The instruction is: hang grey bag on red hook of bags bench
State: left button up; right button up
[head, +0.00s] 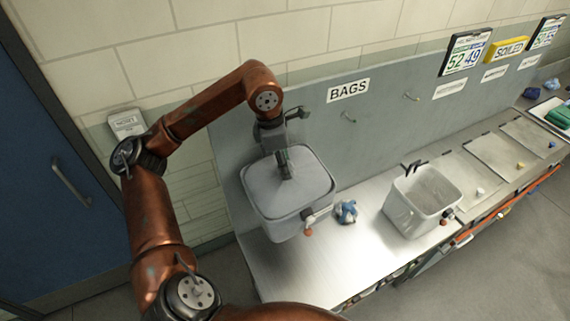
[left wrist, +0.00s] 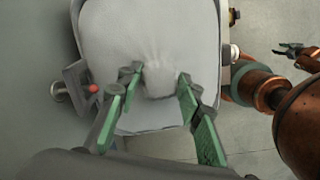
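My right gripper (left wrist: 291,50) looks open and empty.
A blue-white bundle (head: 346,211) lies on the metal bench (head: 345,256), left of an open white bin (head: 397,209).

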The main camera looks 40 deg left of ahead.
pick_arm(q)
jog(key=shift+o, duration=0.8)
jog(key=shift+f, duration=0.1)
jog(key=v, duration=1.2)
